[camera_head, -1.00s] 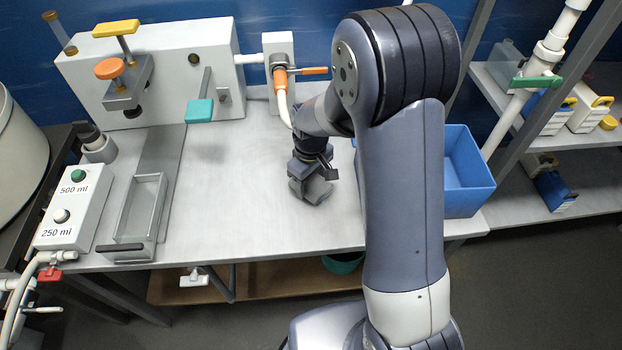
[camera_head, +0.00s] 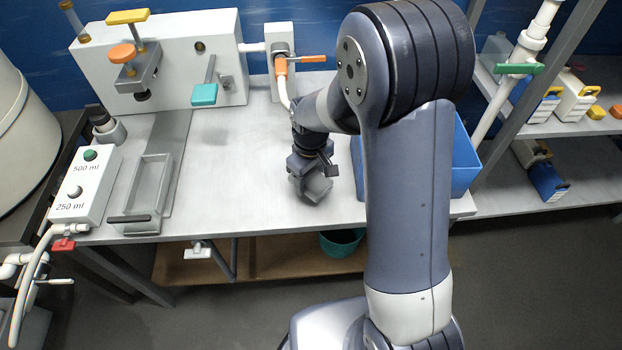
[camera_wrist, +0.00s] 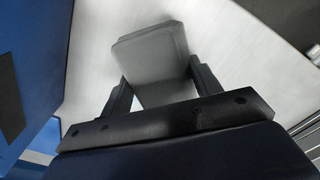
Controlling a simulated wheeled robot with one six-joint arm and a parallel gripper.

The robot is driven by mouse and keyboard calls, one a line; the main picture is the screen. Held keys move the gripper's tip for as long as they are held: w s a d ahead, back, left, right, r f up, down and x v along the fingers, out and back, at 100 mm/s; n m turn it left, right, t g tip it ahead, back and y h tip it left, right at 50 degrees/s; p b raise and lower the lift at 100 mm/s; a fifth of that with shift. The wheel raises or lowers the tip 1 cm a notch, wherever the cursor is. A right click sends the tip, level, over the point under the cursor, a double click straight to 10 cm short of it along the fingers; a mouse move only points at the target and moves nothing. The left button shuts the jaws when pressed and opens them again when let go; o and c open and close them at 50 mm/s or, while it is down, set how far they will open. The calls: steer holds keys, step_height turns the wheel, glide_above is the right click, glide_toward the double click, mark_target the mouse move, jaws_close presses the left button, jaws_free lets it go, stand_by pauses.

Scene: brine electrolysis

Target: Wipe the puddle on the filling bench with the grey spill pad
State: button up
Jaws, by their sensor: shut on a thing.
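My gripper (camera_head: 313,172) points down over the right front part of the filling bench (camera_head: 250,185). It is shut on the grey spill pad (camera_head: 316,188). In the wrist view the pad (camera_wrist: 152,50) sits between the two dark fingers, with the pale bench top behind it. I cannot tell whether the pad touches the bench. The puddle is hard to make out. A faint patch on the bench, left of the gripper and below the teal lever, may be it.
A blue bin (camera_head: 466,160) stands right of my arm, partly hidden. A white machine (camera_head: 165,70) and an orange-handled valve (camera_head: 281,66) line the back. The bench's middle is open.

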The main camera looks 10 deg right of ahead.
steer(key=shift+r+p, duration=1.85)
steer(key=shift+r, duration=0.9)
